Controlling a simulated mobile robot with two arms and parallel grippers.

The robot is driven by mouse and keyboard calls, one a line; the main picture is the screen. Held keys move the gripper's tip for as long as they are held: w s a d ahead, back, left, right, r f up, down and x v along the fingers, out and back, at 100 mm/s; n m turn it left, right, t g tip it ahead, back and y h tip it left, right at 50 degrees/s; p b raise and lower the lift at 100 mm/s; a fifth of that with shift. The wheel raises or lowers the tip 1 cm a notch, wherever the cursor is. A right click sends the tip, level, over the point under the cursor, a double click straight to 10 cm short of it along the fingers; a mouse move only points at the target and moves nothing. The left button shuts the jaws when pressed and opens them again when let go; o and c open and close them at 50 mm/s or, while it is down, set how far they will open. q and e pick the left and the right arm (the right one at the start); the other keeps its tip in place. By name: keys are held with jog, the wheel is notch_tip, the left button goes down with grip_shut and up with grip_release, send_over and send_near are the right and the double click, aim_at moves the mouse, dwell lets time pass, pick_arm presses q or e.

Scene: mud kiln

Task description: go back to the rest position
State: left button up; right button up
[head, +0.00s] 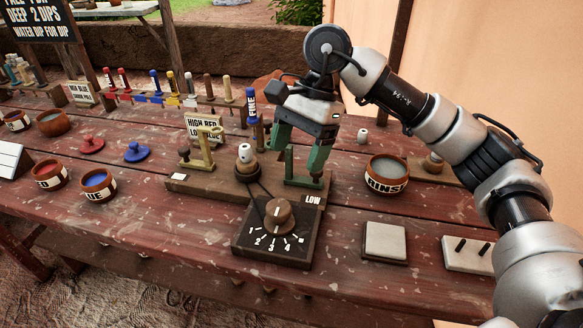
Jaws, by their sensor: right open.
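My right gripper (298,150) is open, with its green fingers pointing down over the table's middle. Its arm comes in from the right. No object shows between the fingers. Below the fingers is a wooden base (190,186) with a brass bracket (204,152) at its left and a green bracket (302,181) at its right, by the LOW label. The right finger overlaps the green bracket in the picture; I cannot tell whether they touch. A white-topped knob (244,154) stands left of the fingers. My left gripper is not in view.
A dial box (271,247) stands in front. At right are a RINSE bowl (387,176), a pale tile (385,241) and a pegged block (468,255). Bowls, lids and a rack of coloured sticks (155,97) fill the left. The front right tabletop (340,285) is clear.

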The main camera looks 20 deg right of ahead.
jog(key=shift+d+r, duration=0.1)
jog(key=shift+r, duration=0.2)
